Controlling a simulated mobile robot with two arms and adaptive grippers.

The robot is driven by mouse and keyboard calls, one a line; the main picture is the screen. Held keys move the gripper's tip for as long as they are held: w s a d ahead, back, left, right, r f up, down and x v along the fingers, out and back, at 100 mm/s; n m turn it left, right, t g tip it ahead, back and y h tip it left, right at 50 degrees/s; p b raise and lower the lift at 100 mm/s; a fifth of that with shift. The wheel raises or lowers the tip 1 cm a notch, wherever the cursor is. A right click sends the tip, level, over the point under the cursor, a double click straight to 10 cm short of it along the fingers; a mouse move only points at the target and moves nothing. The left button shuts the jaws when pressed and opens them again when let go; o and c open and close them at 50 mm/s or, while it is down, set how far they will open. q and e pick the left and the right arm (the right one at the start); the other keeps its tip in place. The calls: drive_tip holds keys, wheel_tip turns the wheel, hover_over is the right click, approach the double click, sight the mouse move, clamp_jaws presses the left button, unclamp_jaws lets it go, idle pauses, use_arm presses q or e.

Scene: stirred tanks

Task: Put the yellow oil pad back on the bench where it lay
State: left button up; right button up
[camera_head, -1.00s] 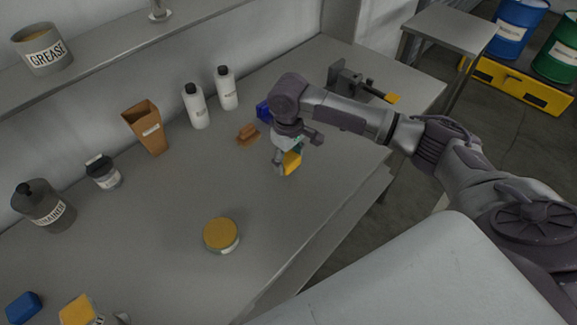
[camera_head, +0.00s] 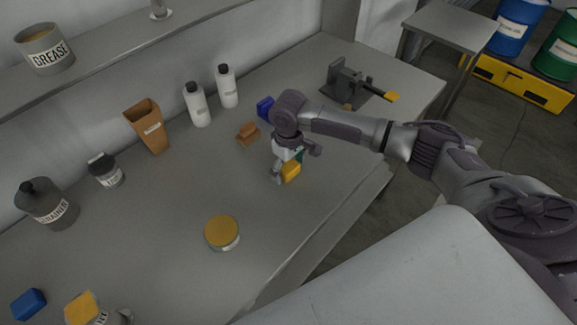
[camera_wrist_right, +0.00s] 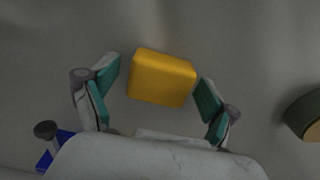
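The yellow oil pad (camera_head: 291,171) is low over or on the grey bench (camera_head: 185,190), near its middle; I cannot tell for certain that it touches. My right gripper (camera_head: 287,174) is around it, pointing down. In the right wrist view the pad (camera_wrist_right: 162,78) lies between the two teal-padded fingers of the right gripper (camera_wrist_right: 158,85). A gap shows between the pad and each finger, so the gripper is open. My left gripper is not in view.
A yellow-lidded tin (camera_head: 222,233) stands in front. A brown block (camera_head: 248,133), a blue block (camera_head: 265,107) and white bottles (camera_head: 197,104) are behind. A vise (camera_head: 350,84) is at the far right end. Bare bench lies around the pad.

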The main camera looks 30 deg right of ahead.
sight(289, 166)
wheel_tip(289, 166, up, 12)
drive_tip(key=b, duration=0.1)
drive_tip(key=shift+r, duration=0.15)
idle(0.4)
